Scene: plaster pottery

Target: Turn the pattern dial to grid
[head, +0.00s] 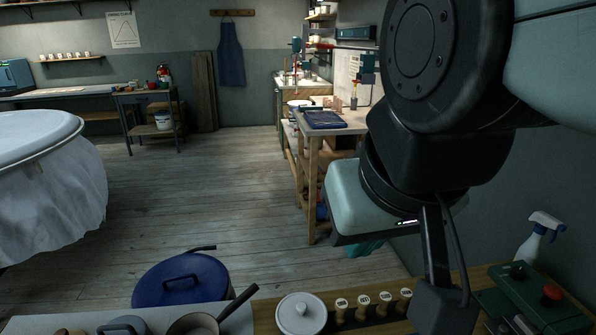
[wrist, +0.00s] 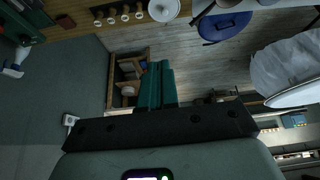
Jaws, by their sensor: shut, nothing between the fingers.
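A green box (head: 530,300) stands on the bench at the lower right in the head view, with a dark round knob (head: 517,271) on top that may be the pattern dial. Its setting cannot be read. Part of the green box (wrist: 22,22) also shows at the top left of the wrist view. My gripper (head: 366,249) hangs over the floor beyond the bench, apart from the box. Its two teal fingers (wrist: 156,84) are together with nothing between them.
A red button (head: 552,292) sits on the box. A row of several wooden stamps (head: 362,301) with pale patterned ends and a white lidded pot (head: 301,314) are left of it.

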